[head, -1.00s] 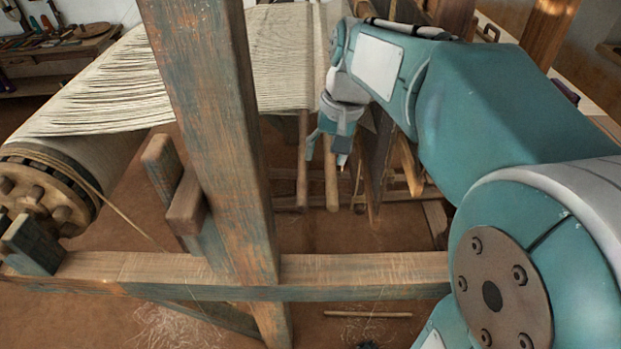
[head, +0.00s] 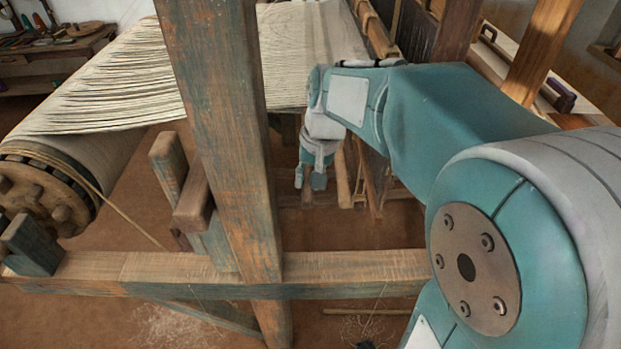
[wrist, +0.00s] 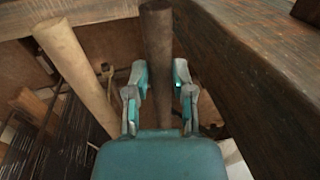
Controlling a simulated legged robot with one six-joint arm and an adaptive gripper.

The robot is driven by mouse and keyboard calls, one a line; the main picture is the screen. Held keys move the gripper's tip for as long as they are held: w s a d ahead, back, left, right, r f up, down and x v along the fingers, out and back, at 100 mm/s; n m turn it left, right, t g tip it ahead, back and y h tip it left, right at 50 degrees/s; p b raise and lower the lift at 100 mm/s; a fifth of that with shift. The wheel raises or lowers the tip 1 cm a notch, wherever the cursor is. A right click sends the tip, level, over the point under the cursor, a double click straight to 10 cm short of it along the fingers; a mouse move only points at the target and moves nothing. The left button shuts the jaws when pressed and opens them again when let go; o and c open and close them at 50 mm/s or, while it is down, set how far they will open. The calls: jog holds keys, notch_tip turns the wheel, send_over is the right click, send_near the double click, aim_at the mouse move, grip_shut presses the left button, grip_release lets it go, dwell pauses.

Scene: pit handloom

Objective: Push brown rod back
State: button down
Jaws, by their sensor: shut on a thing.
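The brown rod (wrist: 158,50) is dark and round. In the wrist view it runs down between the two fingers of my gripper (wrist: 160,82). The fingers are shut on it, one on each side. Its lower part is hidden behind my wrist housing. In the head view my gripper (head: 311,182) hangs below the warp threads, and I cannot clearly make out the brown rod there. A paler rod (wrist: 77,72) stands to the left of the brown one in the wrist view, apart from the fingers. A pale rod (head: 342,178) also hangs just right of my gripper in the head view.
A thick wooden beam (wrist: 262,65) runs close on the right in the wrist view. Dark heddle threads (wrist: 72,125) are at lower left. In the head view a loom post (head: 222,130) and a crossbeam (head: 150,270) stand in front. Warp threads (head: 100,95) stretch above.

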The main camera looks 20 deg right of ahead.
jog(key=shift+w+a+f, duration=0.1)
jog(key=shift+w+a, duration=0.15)
jog(key=shift+a, duration=0.8)
jog(key=shift+w+a+f, duration=0.1)
jog(key=shift+w+a, duration=0.1)
jog(key=shift+a, duration=0.8)
jog(key=shift+c, duration=2.4)
grip_release()
jog(key=shift+a+r, duration=0.1)
jog(key=shift+a, duration=0.1)
jog(key=shift+w+d, duration=0.1)
jog(key=shift+d, duration=0.1)
